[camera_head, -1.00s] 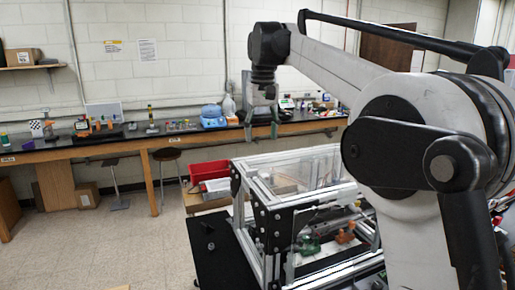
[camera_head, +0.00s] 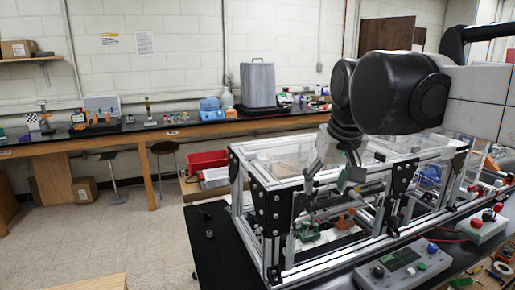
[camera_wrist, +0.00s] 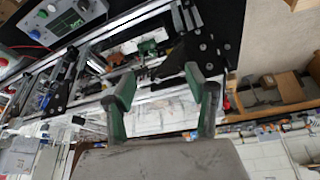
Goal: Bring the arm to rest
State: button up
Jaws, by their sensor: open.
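My arm reaches in from the right in the head view, its wrist bent down over the extrusion frame (camera_head: 270,215). My gripper (camera_head: 329,186) is in front of the frame's near side in that view; whether it touches the frame I cannot tell. In the wrist view, the two green-and-grey fingers of my gripper (camera_wrist: 158,80) stand apart with nothing held between them. Part of the frame shows beyond the fingertips there.
A control box (camera_head: 405,262) with buttons lies on the black table at front right. A green part (camera_head: 309,232) and an orange part (camera_head: 345,221) sit inside the frame. A red bin (camera_head: 207,160) stands behind it. The floor at left is mostly open.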

jog(key=s+d+f+t+b, duration=0.1)
jog(key=s+d+f, duration=0.1)
jog(key=s+f, duration=0.6)
jog(key=s+d+f+m+t+b, duration=0.1)
jog(key=s+d+f, duration=0.2)
jog(key=s+f, duration=0.5)
notch_tip(320, 180, down, 3)
jog(key=shift+s+d+m+t+b, duration=0.15)
jog(key=shift+s+m+t+b, duration=0.15)
jog(key=shift+b, duration=0.1)
